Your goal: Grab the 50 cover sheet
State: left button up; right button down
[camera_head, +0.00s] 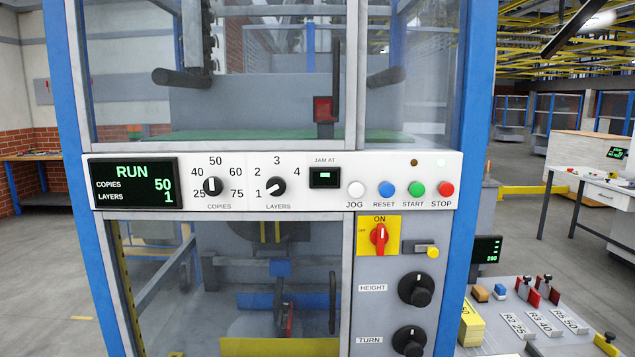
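On a grey bench (500,335) at the lower right lies a row of white labels, reading about "R2 25" (518,326), "R3 40" (543,322) and "R5 50" (569,318). I cannot tell if these are the cover sheets or markings on the bench. A yellow stack (471,328) stands at the bench's left end, with small dark print on its side that I cannot read. The bottom frame edge cuts off the bench. Neither of my grippers is in view.
A blue-framed machine fills the middle. Its panel (320,205) display (134,183) reads RUN, COPIES 50, LAYERS 1. A small screen (487,249) reads 260. Red clamp-like parts (537,290) sit on the bench's back. Open floor (40,270) lies left.

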aim_at(574, 327)
jog(key=i+l+z, duration=0.3)
jog(key=l, duration=0.25)
jog(key=i+l+z, duration=0.3)
jog(key=l, duration=0.25)
jog(key=i+l+z, duration=0.35)
jog(key=k+l, duration=0.05)
jog(key=l, duration=0.05)
